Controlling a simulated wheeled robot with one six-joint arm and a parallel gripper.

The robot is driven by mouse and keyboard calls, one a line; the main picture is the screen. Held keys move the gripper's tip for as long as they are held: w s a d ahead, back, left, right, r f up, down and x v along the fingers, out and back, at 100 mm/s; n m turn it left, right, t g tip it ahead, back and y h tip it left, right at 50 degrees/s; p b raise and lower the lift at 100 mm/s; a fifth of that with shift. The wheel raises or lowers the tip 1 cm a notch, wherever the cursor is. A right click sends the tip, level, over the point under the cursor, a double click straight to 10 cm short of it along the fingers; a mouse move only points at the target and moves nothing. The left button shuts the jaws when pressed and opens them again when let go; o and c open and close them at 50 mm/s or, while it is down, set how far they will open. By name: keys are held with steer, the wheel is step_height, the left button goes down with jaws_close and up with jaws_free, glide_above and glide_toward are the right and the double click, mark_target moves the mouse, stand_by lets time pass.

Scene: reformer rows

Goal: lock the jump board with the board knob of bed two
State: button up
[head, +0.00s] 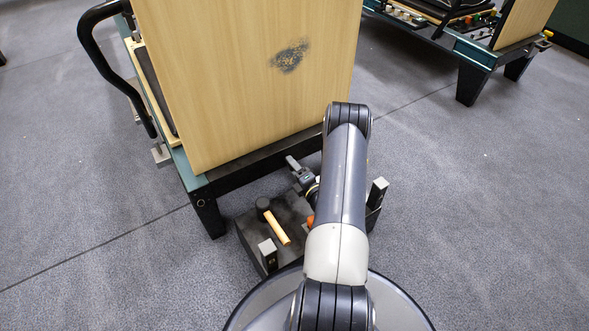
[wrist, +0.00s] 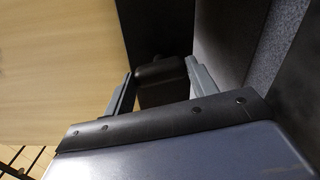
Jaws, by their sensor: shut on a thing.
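The jump board (head: 235,85) is a tall pale wooden panel standing upright at the near end of a bed, with a dark smudge on its face. It also fills the left of the wrist view (wrist: 55,65). My gripper (wrist: 160,70) is shut on a black blocky knob (wrist: 162,88), one grey finger on each side of it. The knob sits beside the board, against dark frame parts. In the head view my forearm hides most of the gripper and I cannot make out the knob there.
The bed's dark frame (head: 262,163) and front leg (head: 208,213) stand close. A black tray (head: 246,237) in front of my base holds a mallet with a yellow handle (head: 277,227). Another bed (head: 485,50) stands at the upper right. Grey floor is clear on both sides.

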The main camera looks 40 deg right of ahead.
steer(key=shift+m, duration=1.2)
steer(key=o, duration=1)
steer(key=shift+s, duration=0.1)
steer(key=s+p, duration=0.1)
steer(key=s, duration=0.2)
steer(key=s+p, duration=0.1)
steer(key=s, duration=0.3)
steer(key=s+p, duration=0.1)
steer(key=s, duration=0.2)
steer(key=shift+s+a, duration=0.3)
steer(key=shift+s, duration=0.05)
steer(key=w+b, duration=0.1)
steer(key=w, duration=0.2)
steer(key=w+b, duration=0.1)
steer(key=w, duration=0.3)
steer(key=w+b, duration=0.1)
steer(key=w, duration=0.3)
steer(key=shift+d, duration=0.3)
